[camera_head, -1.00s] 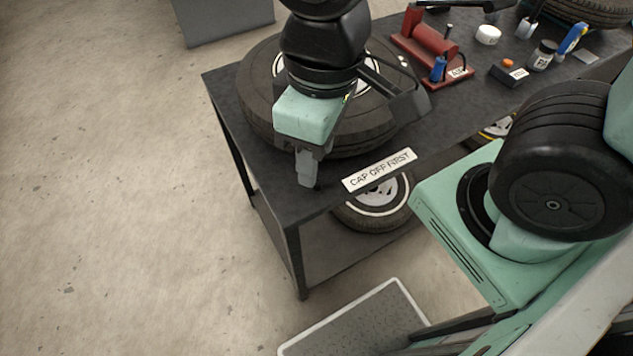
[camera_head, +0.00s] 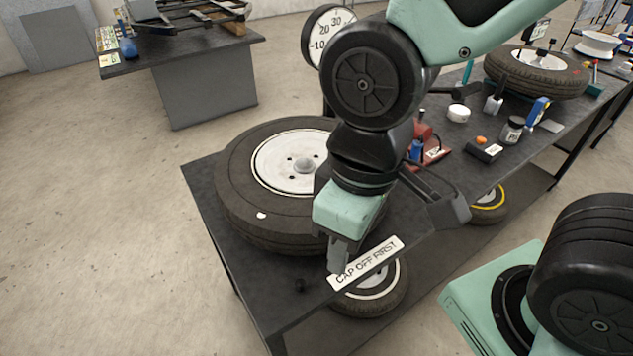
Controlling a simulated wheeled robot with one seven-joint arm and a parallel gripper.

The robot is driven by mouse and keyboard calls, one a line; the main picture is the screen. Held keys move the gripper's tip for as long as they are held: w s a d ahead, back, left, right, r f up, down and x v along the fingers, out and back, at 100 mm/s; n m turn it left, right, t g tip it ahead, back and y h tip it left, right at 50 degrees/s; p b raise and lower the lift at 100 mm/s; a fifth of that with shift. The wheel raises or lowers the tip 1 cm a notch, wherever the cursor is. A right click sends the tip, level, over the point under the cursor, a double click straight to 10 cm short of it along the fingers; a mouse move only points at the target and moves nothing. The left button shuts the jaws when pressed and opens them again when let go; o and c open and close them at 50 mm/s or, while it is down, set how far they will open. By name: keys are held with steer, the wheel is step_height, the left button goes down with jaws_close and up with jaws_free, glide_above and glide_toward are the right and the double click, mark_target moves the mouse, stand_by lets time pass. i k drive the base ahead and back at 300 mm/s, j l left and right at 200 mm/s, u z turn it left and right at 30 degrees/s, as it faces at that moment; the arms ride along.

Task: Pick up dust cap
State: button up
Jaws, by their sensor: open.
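A small dark round piece (camera_head: 300,285), which looks like the dust cap, sits on the dark table top (camera_head: 215,205) near its front edge, just left of the white "CAP OFF FIRST" label (camera_head: 365,264). My gripper (camera_head: 339,262) points down, above and right of that piece in the picture and apart from it. The fingers overlap the label's left part. The gripper is open, with nothing visible in it; the gap between the fingers is hard to see from here.
A large tyre with a white rim (camera_head: 265,212) lies flat behind my gripper. A red tool (camera_head: 432,152), a white tub (camera_head: 458,113), a jar (camera_head: 513,130) and a black box with an orange button (camera_head: 483,148) stand farther right. Another tyre (camera_head: 372,297) is below the table.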

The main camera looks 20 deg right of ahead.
mark_target(299, 284)
steer(key=j+z, duration=0.2)
steer(key=j, duration=0.2)
steer(key=k+j+z, duration=0.2)
steer(key=j, duration=0.2)
steer(key=k+j+z, duration=0.2)
steer(key=j, duration=0.2)
steer(key=j+z, duration=0.2)
steer(key=j, duration=0.2)
